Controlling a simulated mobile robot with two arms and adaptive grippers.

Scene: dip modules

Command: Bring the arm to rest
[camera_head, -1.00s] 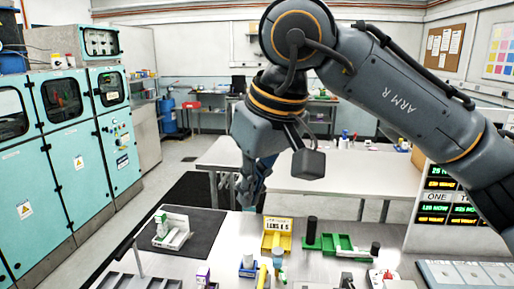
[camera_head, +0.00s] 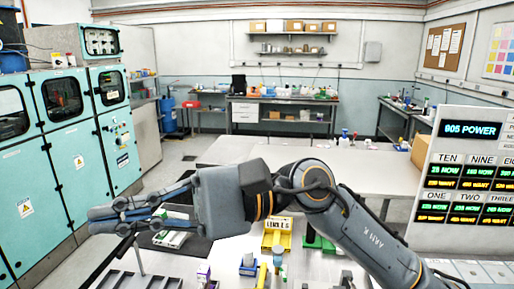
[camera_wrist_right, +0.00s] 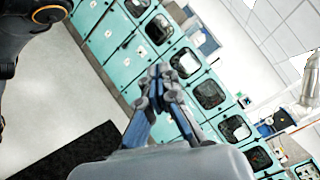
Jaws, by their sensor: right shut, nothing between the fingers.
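My right arm, marked "ARM R", comes in from the lower right of the head view and bends to the left. Its gripper (camera_head: 94,221) points left above the left end of the near bench, level in the air, its fingers together with nothing between them. In the right wrist view the fingertips (camera_wrist_right: 158,74) meet, and the turquoise cabinets show beyond them. My left gripper is in neither view.
The near bench (camera_head: 225,258) holds a yellow labelled tray (camera_head: 270,240), green holders (camera_head: 318,242) and small bottles. A dark mat (camera_head: 188,248) lies under the gripper. Turquoise cabinets (camera_head: 75,150) stand at left. A display board (camera_head: 465,170) stands at right.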

